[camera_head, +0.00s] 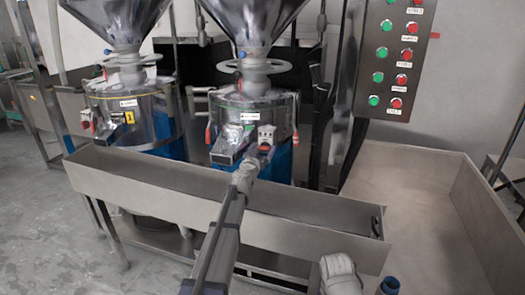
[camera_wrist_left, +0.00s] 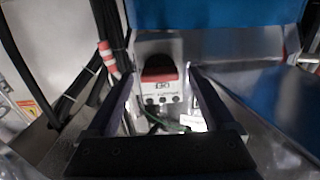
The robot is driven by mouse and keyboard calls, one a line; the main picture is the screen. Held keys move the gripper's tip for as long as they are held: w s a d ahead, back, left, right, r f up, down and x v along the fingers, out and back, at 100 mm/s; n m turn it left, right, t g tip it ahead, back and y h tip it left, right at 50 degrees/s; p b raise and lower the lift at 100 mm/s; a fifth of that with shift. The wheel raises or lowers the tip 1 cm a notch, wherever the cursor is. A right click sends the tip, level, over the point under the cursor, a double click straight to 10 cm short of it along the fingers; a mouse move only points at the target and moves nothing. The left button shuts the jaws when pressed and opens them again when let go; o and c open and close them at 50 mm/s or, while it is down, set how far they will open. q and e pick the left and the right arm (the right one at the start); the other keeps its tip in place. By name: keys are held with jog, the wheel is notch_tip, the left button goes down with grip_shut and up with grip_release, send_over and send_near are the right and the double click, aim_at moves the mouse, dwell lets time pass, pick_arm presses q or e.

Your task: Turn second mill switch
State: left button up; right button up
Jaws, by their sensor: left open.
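Two metal mills stand behind a long trough in the head view, and the right-hand mill (camera_head: 252,110) bears a small pale switch box (camera_head: 266,133) with red on its front. My left gripper (camera_head: 249,164) reaches up over the trough to just below this box. In the left wrist view the switch box (camera_wrist_left: 161,91) with its red part (camera_wrist_left: 158,70) appears between and beyond the two fingers of my left gripper (camera_wrist_left: 162,102). The fingers are apart, and I cannot tell whether they touch the box.
The left-hand mill (camera_head: 130,115) stands beside it. The metal trough (camera_head: 150,186) runs below both mills. A control panel (camera_head: 393,60) with green and red buttons hangs at the right, above a wide metal bin (camera_head: 440,200). A red-and-white striped piece (camera_wrist_left: 108,57) lies left of the fingers.

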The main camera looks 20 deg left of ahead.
pick_arm(q)
jog(key=c, duration=1.4)
